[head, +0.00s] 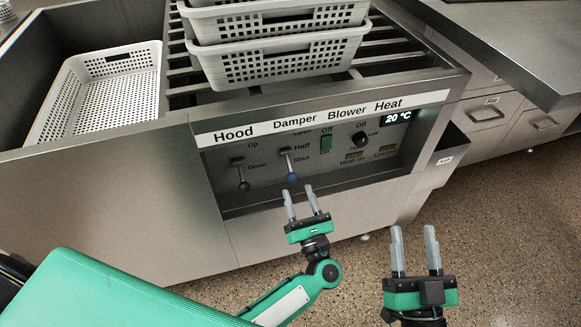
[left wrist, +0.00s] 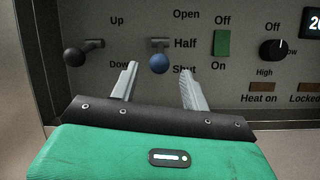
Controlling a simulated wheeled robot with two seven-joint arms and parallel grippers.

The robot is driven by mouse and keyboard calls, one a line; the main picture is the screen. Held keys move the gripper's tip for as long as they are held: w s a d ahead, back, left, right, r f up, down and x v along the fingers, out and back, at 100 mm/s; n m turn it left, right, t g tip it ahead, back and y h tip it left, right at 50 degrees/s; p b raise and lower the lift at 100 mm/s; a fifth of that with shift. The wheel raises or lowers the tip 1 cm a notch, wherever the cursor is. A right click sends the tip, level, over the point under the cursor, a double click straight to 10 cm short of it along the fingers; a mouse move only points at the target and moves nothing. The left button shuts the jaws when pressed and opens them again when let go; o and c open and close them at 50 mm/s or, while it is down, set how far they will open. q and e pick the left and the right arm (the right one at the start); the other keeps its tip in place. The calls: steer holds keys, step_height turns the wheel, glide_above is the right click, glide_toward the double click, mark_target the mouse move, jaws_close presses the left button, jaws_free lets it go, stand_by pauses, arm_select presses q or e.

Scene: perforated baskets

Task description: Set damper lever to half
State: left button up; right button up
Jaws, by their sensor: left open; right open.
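The damper lever has a blue ball knob (head: 293,177) and sits on the control panel under the Damper label. In the left wrist view its blue knob (left wrist: 160,64) hangs below the pivot, beside the Shut mark and under Half. My left gripper (head: 303,191) is open and empty, just in front of and below the knob in the head view. In the left wrist view the knob appears between the two fingertips (left wrist: 158,68); I cannot tell the remaining depth gap. My right gripper (head: 415,243) is open and empty, lower right over the floor.
The hood lever with a dark knob (head: 244,186) is left of the damper lever. The green blower switch (head: 326,142) and heat dial (head: 360,140) are to the right. The panel is recessed under a labelled ledge (head: 320,117). White perforated baskets (head: 285,62) stand above.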

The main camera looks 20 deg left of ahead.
mark_target(292, 175)
arm_select(q)
steer(key=x, duration=0.8)
steer(key=shift+w+a, duration=0.1)
steer(key=shift+w, duration=0.05)
jaws_close()
